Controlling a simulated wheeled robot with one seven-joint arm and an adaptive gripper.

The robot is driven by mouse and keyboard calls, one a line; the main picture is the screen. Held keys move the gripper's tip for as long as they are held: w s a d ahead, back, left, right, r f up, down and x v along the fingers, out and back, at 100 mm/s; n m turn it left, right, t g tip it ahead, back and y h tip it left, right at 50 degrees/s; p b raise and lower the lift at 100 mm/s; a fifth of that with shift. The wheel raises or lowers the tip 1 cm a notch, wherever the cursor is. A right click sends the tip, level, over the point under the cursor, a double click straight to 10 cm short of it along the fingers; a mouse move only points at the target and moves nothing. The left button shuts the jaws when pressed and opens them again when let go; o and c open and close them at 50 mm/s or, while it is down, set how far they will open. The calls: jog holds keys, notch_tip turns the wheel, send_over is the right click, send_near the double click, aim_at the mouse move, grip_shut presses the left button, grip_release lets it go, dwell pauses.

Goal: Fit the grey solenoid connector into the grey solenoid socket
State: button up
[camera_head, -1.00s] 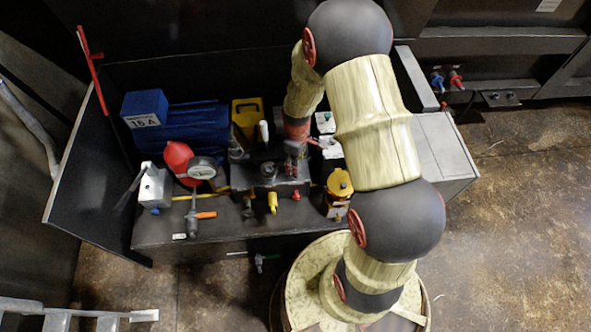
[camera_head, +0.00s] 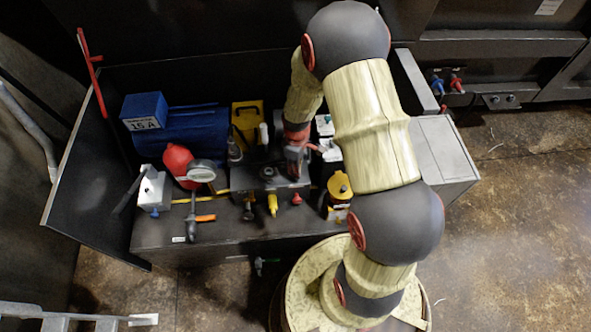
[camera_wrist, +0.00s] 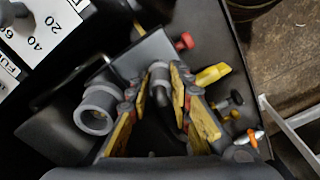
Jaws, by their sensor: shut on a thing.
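My gripper (camera_head: 296,160) is over the dark manifold block at the middle of the bench. In the wrist view, its yellow-padded fingers (camera_wrist: 160,84) are closed around a grey rounded piece, which I take to be the grey solenoid connector (camera_wrist: 159,70). Its lower part is hidden or dark between the fingers. A thick grey ring with a dark hole (camera_wrist: 96,111) stands just left of the fingers, apart from the held piece. I cannot tell whether this ring is the grey solenoid socket, or whether the held piece touches a socket.
Right of the fingers are a red knob (camera_wrist: 185,41), a yellow handle (camera_wrist: 212,74) and an orange-tipped tool (camera_wrist: 249,138). A red ball-shaped vessel with a gauge (camera_head: 201,171) stands left of the block. A yellow-topped canister (camera_head: 339,186) stands right.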

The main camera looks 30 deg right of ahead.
grip_shut()
jog(key=shift+r, duration=0.1)
jog(key=shift+r+p, duration=1.95)
jog(key=shift+r, duration=0.45)
